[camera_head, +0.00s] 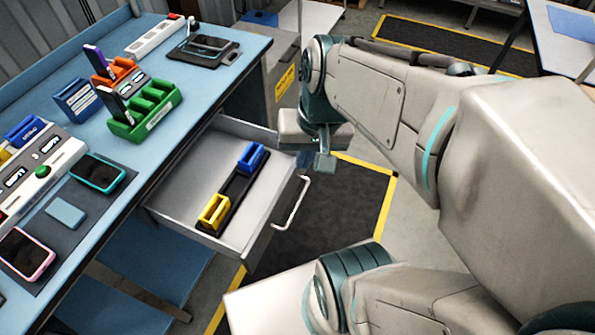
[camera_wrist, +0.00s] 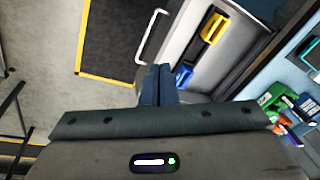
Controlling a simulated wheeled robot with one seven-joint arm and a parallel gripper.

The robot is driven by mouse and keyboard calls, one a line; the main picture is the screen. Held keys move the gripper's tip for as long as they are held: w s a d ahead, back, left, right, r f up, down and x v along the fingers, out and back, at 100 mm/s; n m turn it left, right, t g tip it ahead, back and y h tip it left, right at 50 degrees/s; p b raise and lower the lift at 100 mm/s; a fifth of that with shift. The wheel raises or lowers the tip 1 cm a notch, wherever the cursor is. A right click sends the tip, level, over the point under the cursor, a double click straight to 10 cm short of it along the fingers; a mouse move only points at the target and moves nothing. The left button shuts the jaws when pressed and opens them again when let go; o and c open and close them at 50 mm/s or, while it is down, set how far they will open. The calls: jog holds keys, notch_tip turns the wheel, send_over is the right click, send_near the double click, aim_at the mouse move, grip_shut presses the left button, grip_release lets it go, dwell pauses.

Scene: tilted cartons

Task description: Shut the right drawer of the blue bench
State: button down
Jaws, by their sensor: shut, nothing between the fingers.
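The drawer (camera_head: 190,188) of the blue bench (camera_head: 190,92) stands pulled out, with a silver bar handle (camera_head: 291,203) on its front. A black tray with a blue holder (camera_head: 251,157) and a yellow holder (camera_head: 214,212) lies inside it. My gripper (camera_head: 324,163) points down with its fingers together, to the right of the drawer's far front corner and apart from the handle. In the wrist view my gripper (camera_wrist: 158,72) shows shut and empty, with the handle (camera_wrist: 152,36) and the open drawer (camera_wrist: 213,62) beyond it.
The bench top holds a green rack (camera_head: 144,110), an orange holder (camera_head: 118,78), several phones and a white control box (camera_head: 40,172). A grey cabinet with a yellow label (camera_head: 284,83) stands beyond the drawer. A black mat with yellow edges (camera_head: 335,215) covers the floor before the drawer.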

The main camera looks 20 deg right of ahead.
notch_tip(320, 180, down, 14)
jog(key=m+g+y+b, duration=0.2)
jog(key=m+y+b, duration=0.4)
jog(key=b, duration=0.5)
jog(key=m+t+y+b, duration=0.6)
jog(key=m+t+b, duration=0.7)
jog(key=m+b, duration=0.8)
send_near(300, 173)
jog(key=w+a+n+b, duration=0.1)
jog(key=b, duration=0.1)
jog(key=w+a+n+b, duration=0.1)
jog(key=w+a+b, duration=0.1)
jog(key=b, duration=0.1)
jog(key=w+a+n+b, duration=0.1)
jog(key=a+b, duration=0.1)
jog(key=shift+w+a+r, duration=0.15)
jog(key=shift+w+r, duration=0.1)
jog(key=shift+r, duration=0.05)
